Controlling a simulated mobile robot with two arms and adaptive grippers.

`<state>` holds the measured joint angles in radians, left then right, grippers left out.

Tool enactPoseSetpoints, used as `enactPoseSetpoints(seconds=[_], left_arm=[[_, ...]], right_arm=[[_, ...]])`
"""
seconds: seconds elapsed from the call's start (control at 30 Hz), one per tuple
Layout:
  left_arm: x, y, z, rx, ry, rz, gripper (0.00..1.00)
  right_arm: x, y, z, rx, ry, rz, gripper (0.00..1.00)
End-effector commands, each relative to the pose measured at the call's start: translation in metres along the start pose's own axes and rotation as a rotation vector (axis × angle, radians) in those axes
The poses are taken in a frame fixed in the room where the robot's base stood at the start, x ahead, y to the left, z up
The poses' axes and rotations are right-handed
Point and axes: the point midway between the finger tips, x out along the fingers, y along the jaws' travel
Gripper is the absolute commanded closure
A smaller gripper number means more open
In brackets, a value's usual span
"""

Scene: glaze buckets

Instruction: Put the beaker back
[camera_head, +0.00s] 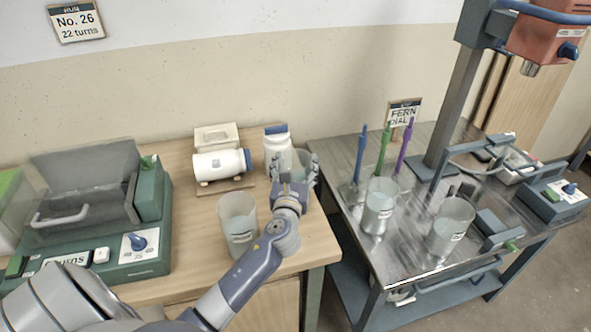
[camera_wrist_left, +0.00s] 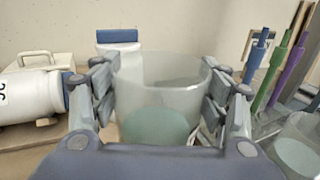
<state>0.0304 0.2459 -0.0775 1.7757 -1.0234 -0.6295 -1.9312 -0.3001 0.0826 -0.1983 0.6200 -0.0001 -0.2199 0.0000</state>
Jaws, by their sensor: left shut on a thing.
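My left gripper (camera_head: 292,175) reaches over the wooden table and is shut on a translucent beaker (camera_wrist_left: 160,90). In the left wrist view the beaker sits upright between the two fingers, with pale green content low inside it. In the head view my gripper and wrist hide most of this beaker; I cannot tell whether its base touches the table. Another beaker (camera_head: 238,222) stands on the wooden table left of my gripper. Two more beakers, one (camera_head: 379,205) and another (camera_head: 450,226), stand on the metal bench at right. My right gripper is not in view.
A white jar (camera_head: 278,150) stands behind the held beaker, and another white jar (camera_head: 221,164) lies on a wooden stand. A green machine (camera_head: 140,240) fills the table's left. Blue, green and purple sticks (camera_head: 383,150) stand upright on the metal bench (camera_head: 408,262). A gap separates table and bench.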

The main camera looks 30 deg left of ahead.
Motion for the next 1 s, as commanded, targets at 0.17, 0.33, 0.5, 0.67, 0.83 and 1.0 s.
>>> enactPoseSetpoints(seconds=[0.17,0.33,0.5,0.67,0.83,1.0], left_arm=[[0.0004,-0.0003,-0.0026,0.0,-0.006,-0.001,0.96],[0.0004,-0.0002,-0.003,0.0,-0.006,-0.001,0.96],[0.0,-0.0002,-0.0068,0.0,-0.001,-0.001,0.11],[0.0,-0.0002,-0.0068,0.0,-0.001,-0.001,0.11],[0.0,-0.0001,-0.0067,0.001,-0.001,-0.001,0.11],[-0.0057,-0.0002,-0.0055,0.001,-0.001,-0.001,0.11]], right_arm=[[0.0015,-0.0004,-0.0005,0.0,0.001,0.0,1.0],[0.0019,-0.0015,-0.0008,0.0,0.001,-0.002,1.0],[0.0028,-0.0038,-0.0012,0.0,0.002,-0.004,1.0],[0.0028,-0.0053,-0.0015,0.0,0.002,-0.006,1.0],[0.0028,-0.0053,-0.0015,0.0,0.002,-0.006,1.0],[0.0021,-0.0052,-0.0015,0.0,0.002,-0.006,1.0]])
